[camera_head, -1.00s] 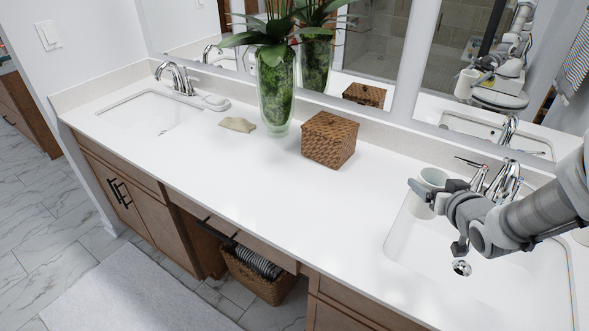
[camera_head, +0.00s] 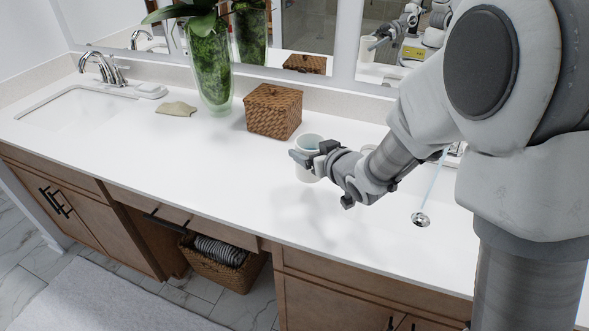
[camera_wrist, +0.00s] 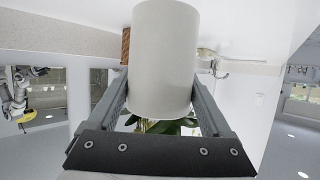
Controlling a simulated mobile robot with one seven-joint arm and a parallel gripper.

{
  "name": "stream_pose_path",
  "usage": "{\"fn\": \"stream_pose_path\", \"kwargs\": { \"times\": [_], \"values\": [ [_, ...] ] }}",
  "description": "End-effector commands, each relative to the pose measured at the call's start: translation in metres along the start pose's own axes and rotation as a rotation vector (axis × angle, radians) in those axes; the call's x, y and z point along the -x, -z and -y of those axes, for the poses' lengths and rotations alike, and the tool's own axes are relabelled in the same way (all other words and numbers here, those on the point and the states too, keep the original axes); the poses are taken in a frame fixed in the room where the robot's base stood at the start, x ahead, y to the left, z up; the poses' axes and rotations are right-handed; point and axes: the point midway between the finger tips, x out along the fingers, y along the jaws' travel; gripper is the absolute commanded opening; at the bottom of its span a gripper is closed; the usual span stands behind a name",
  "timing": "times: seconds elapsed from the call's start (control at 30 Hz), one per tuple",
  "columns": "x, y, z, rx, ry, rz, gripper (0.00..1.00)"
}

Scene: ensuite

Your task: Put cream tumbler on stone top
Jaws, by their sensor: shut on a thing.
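The cream tumbler (camera_head: 306,172) is upright between the fingers of my gripper (camera_head: 308,160), over the white stone top (camera_head: 215,160) to the left of the right-hand sink. Whether its base touches the stone top or hangs just above it, I cannot tell. In the wrist view the tumbler (camera_wrist: 165,60) fills the space between both fingers of my gripper (camera_wrist: 160,105), which is shut on it. The gripper hides part of the tumbler's side in the head view.
A woven box (camera_head: 273,111) stands behind and left of the tumbler. A green glass vase (camera_head: 212,75) with a plant and a beige cloth-like piece (camera_head: 176,109) lie farther left. The stone top's middle and front are clear. A mirror runs along the back.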

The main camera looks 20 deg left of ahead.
Motion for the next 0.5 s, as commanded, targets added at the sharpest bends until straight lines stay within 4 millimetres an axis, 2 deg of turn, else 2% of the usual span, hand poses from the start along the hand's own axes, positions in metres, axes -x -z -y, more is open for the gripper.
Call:
{"fn": "stream_pose_path", "kwargs": {
  "times": [0.03,0.2,0.37,0.5],
  "values": [
    [-0.009,-0.003,0.009,0.002,0.004,-0.001,0.15],
    [-0.024,-0.008,0.023,0.001,0.001,-0.004,0.15],
    [-0.029,-0.012,0.026,0.0,-0.001,-0.003,0.15],
    [-0.035,-0.027,0.026,0.001,-0.001,-0.001,0.15]
  ]
}}
